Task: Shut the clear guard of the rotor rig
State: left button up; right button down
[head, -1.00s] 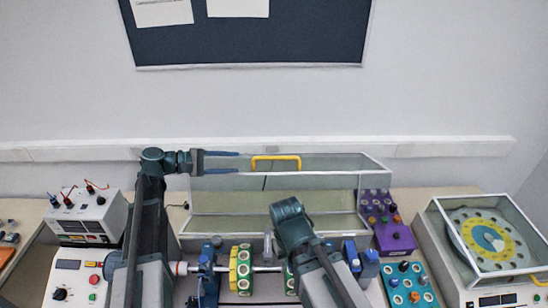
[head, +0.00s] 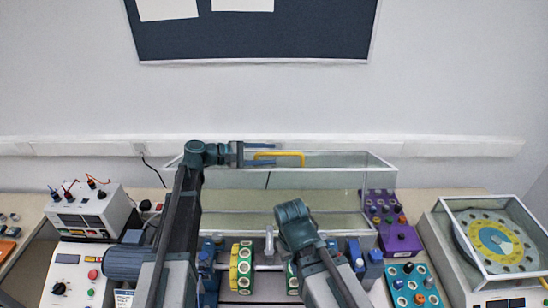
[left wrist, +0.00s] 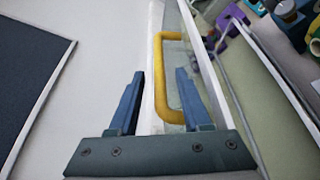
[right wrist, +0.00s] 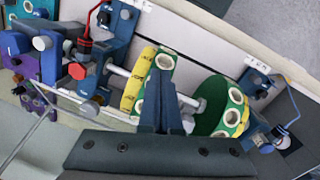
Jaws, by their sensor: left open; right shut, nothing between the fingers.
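The clear guard (head: 335,178) of the rotor rig stands raised at the back, with a yellow handle (head: 285,153) on its upper edge. In the head view my left gripper (head: 260,155) is at the handle's left end. In the left wrist view my left gripper (left wrist: 160,78) is open, with the yellow handle (left wrist: 161,80) showing between its fingers, not gripped. My right gripper (right wrist: 161,78) is shut and empty, in front of the rotor shaft and its yellow-green disc (right wrist: 150,80) in the right wrist view. In the head view my right arm hides its fingers.
The rotor's yellow-green disc (head: 241,268) sits low in the open rig. A purple box (head: 398,238) and a teal knob panel (head: 412,288) stand to the right, beside a covered dial unit (head: 495,245). White instruments (head: 88,213) stand at left. The wall is behind the guard.

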pick_arm(q)
jog(key=shift+x, duration=1.3)
grip_shut()
dwell(0.5)
